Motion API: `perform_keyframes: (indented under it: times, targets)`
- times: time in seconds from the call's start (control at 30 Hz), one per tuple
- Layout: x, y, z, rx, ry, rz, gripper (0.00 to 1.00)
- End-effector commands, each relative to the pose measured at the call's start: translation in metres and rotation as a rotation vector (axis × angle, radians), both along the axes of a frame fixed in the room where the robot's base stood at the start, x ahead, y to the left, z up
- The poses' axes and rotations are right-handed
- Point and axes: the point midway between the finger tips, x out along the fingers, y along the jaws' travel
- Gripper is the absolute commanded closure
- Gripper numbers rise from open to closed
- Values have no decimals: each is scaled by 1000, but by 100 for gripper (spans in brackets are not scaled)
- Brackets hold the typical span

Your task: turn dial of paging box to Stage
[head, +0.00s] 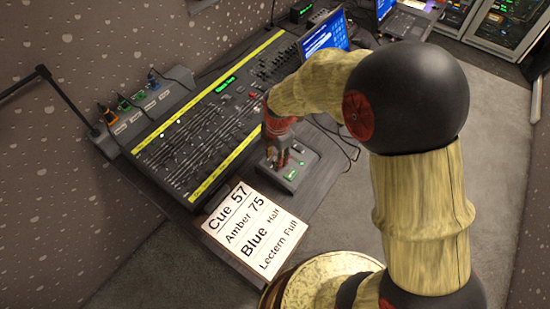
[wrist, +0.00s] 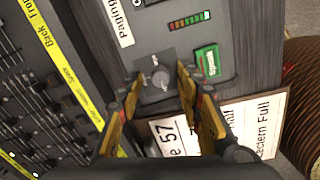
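The paging box (head: 306,172) is a dark grey box at the table's near edge, right of the fader desk; my gripper partly covers it in the head view. In the wrist view its face (wrist: 150,30) shows a "Paging" label, a lit level meter, a green display (wrist: 207,60) with text too small to read, and a round grey dial (wrist: 159,78). My gripper (wrist: 161,76) is open, with its yellow fingers on either side of the dial. I cannot tell whether they touch it. In the head view my gripper (head: 279,158) points down over the box.
The long fader desk (head: 205,130) with yellow strips lies left of the box. A white cue card (head: 254,229) lies just in front of it. A laptop (head: 325,36) stands behind. Cables run at the right edge of the table.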

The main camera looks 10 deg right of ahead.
Motion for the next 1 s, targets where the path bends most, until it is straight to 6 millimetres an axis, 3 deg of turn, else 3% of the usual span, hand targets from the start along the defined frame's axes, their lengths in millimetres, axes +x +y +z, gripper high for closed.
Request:
perform_keyframes:
  times: [0.2,0.83,1.0]
  targets:
    - [0,0,0,0,0,0,64]
    - [0,0,0,1,-1,0,100]
    - [0,0,0,1,-1,0,100]
